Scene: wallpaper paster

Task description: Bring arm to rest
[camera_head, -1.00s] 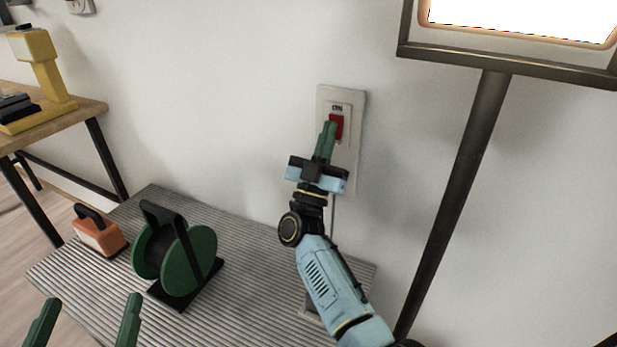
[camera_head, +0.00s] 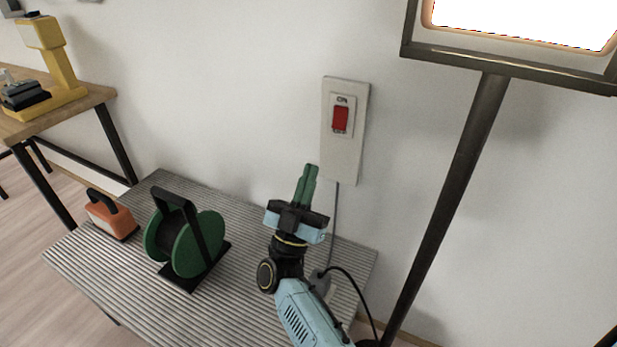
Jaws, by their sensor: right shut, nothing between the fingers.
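My right gripper (camera_head: 308,172) is shut, its green fingers together with nothing between them. It points up, below and left of a wall switch plate (camera_head: 346,160) with a red rocker switch (camera_head: 341,119) marked ON. The fingertips appear apart from the red switch, which is fully visible. My right arm comes up from the bottom, over a ribbed grey bench. My left gripper is out of the view.
A green cable reel (camera_head: 205,243) and an orange box with a black handle (camera_head: 111,215) stand on the ribbed bench (camera_head: 90,263). A dark pole (camera_head: 452,190) with a lit panel rises at right. A yellow device (camera_head: 58,68) stands on a wooden table at left.

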